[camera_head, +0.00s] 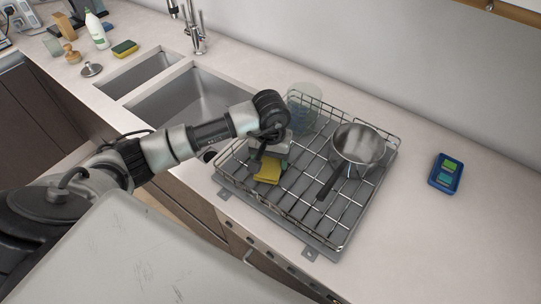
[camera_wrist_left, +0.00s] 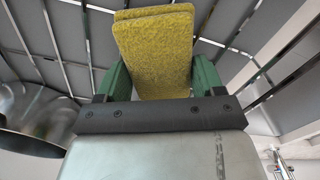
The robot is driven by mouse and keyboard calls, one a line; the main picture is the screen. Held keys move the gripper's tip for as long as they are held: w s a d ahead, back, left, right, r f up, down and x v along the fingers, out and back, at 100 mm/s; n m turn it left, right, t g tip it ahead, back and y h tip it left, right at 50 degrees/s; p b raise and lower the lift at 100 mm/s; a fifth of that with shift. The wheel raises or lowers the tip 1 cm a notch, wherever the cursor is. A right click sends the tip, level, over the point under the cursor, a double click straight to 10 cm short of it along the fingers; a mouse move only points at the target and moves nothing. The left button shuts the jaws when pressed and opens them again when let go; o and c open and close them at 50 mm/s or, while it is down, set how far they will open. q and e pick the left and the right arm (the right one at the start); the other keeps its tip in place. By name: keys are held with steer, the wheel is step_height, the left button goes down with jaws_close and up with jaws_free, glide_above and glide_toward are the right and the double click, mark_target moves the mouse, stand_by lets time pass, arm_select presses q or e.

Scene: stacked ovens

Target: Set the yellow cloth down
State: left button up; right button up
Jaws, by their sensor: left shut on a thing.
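The yellow cloth (camera_head: 267,171) is folded into a thick pad and sits at the left part of the wire dish rack (camera_head: 330,231). My left gripper (camera_head: 262,157) reaches down over the rack from the left and is shut on the cloth. In the left wrist view the cloth (camera_wrist_left: 154,50) stands between the two green fingers (camera_wrist_left: 155,78), with rack wires behind it. I cannot tell whether the cloth touches the wires. My right gripper is not in view.
A metal saucepan (camera_head: 358,146) stands on the rack's right side, its handle pointing toward the front. A clear glass container (camera_head: 304,107) is at the back left of the rack. A blue box (camera_head: 444,174) lies on the right counter. The sink (camera_head: 190,97) is to the left.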

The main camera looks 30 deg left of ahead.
mark_target(270, 160)
arm_select(q)
steer(key=shift+f, duration=0.1)
steer(key=shift+f+b, duration=0.1)
steer(key=shift+b, duration=0.2)
steer(key=o, duration=0.9)
steer(key=shift+r, duration=0.4)
step_height(270, 160, up, 12)
steer(key=b, duration=0.3)
steer(key=shift+f, duration=0.15)
